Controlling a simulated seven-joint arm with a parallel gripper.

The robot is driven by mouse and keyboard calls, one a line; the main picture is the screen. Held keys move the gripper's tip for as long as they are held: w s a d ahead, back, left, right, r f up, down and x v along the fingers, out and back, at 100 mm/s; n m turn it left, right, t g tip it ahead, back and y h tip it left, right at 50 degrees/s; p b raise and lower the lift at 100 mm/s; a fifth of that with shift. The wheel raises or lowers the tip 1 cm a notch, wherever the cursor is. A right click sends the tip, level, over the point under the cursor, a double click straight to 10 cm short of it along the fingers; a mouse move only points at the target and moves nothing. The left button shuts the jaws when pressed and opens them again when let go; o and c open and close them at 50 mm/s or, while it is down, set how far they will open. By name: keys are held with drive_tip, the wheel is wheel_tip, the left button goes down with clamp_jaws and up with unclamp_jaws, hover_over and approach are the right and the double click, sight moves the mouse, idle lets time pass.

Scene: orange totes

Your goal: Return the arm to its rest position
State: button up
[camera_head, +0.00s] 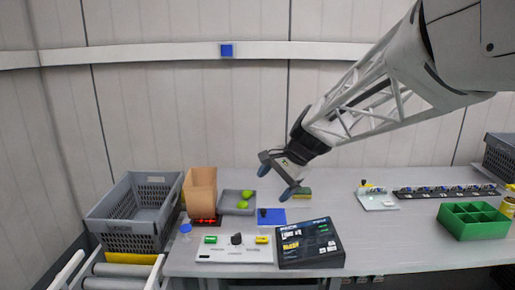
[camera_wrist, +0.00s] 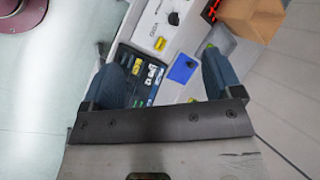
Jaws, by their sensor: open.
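My gripper (camera_head: 277,175) hangs above the middle of the grey table (camera_head: 345,230) in the head view, at the end of my arm, which reaches in from the upper right. Its two blue-grey fingers are apart with nothing between them. In the wrist view my gripper (camera_wrist: 170,72) also shows open and empty, with the table items some way beyond the fingertips. A blue pad (camera_head: 271,217) and a black box (camera_head: 309,243) lie below it in the head view.
A grey crate (camera_head: 128,222), a cardboard box (camera_head: 201,187) and a grey tray (camera_head: 233,209) with green balls stand left. A white control panel (camera_head: 222,249) lies in front. A green divided bin (camera_head: 471,235) and a dark rail (camera_head: 445,192) are right. The air around the arm is clear.

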drive_tip(key=s+d+f+n+h, duration=0.2)
drive_tip(key=s+d, duration=0.2)
drive_tip(key=s, duration=0.6)
drive_tip(key=s+d+f+n+h, duration=0.2)
drive_tip(key=s+d, duration=0.3)
drive_tip(key=s, duration=0.5)
drive_tip(key=s+d+f+n+h, duration=0.2)
drive_tip(key=s+d+n, duration=0.2)
drive_tip(key=s, duration=0.7)
drive_tip(key=shift+d+f+t, duration=0.4)
drive_tip(key=shift+d, duration=0.05)
drive_tip(key=shift+c, duration=0.3)
